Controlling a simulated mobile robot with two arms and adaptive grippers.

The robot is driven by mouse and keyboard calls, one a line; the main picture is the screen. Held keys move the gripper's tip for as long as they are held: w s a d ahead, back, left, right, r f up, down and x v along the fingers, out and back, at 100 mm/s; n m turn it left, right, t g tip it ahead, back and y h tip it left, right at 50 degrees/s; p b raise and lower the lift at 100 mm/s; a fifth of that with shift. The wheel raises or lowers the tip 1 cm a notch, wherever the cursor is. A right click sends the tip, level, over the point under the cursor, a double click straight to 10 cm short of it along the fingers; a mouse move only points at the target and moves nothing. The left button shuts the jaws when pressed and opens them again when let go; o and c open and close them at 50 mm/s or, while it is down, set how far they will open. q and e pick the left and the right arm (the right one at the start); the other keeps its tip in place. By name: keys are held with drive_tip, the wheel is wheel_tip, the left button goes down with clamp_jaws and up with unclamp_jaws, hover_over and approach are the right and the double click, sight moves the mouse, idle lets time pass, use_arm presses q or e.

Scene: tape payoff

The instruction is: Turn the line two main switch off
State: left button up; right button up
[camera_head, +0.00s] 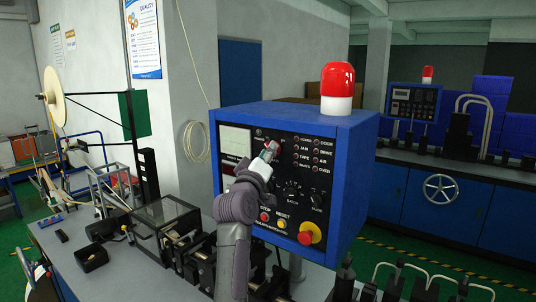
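A blue control box (350,170) with a black front panel stands in the middle of the view. A small reddish part (275,147), perhaps the main switch, shows on the upper middle of the panel, beside the white display. My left gripper (270,151) is up at this part, in front of the panel. It covers most of that spot, so the switch's position and any contact are hidden. The fingers are too small and overlapped to tell open from shut. I cannot read a line number on the box. My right gripper is not in view.
A red beacon (337,88) tops the box. Below the gripper are small knobs, buttons and a red-yellow emergency stop (309,233). A second blue panel (413,102) stands farther back right. Machine parts and a clear-covered unit (166,216) crowd the bench at left.

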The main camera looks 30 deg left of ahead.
use_arm(q)
drive_tip(key=v, duration=1.2)
drive_tip(key=shift+f, duration=0.1)
idle(0.4)
